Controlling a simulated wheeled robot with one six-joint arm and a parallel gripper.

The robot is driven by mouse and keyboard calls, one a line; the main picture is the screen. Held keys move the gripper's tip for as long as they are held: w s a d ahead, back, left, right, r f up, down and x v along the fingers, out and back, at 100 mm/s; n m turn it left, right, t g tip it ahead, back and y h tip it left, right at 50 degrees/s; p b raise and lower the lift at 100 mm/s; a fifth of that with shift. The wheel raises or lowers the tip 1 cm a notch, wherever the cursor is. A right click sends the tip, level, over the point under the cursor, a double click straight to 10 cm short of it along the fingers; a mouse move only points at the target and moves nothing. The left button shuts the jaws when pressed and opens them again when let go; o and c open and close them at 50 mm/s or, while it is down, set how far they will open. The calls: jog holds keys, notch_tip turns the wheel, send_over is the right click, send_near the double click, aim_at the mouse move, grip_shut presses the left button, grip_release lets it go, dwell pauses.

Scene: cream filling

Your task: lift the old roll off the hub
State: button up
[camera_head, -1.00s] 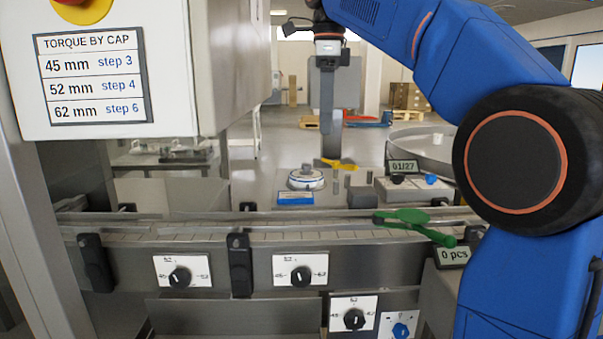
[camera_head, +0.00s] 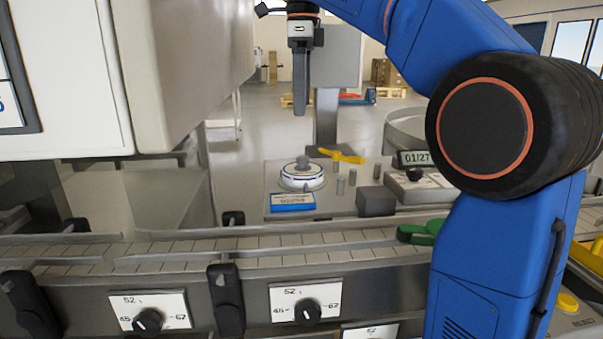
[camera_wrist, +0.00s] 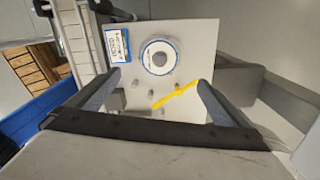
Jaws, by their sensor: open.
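The old roll (camera_head: 302,178) is a low white disc with a dark blue band, lying flat on the steel plate behind the conveyor. A grey knob, the hub (camera_head: 303,162), rises from its centre. In the wrist view the roll (camera_wrist: 159,57) is seen from above, with the round grey hub top (camera_wrist: 160,58) in its middle. My gripper (camera_head: 300,112) points down, empty, above the roll and apart from it. In the wrist view its two fingers (camera_wrist: 155,92) are spread wide, with the roll beyond and between them.
A blue-and-white label (camera_head: 292,202) lies in front of the roll. A yellow lever (camera_head: 343,156), several grey pegs (camera_head: 340,186) and a dark block (camera_head: 376,201) stand nearby to the right. A counter reading 01/27 (camera_head: 415,158) is farther right. The conveyor (camera_head: 270,245) runs in front.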

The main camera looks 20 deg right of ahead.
aim_at(303, 157)
notch_tip(303, 157, down, 15)
dwell(0.7)
jog(key=c, duration=1.2)
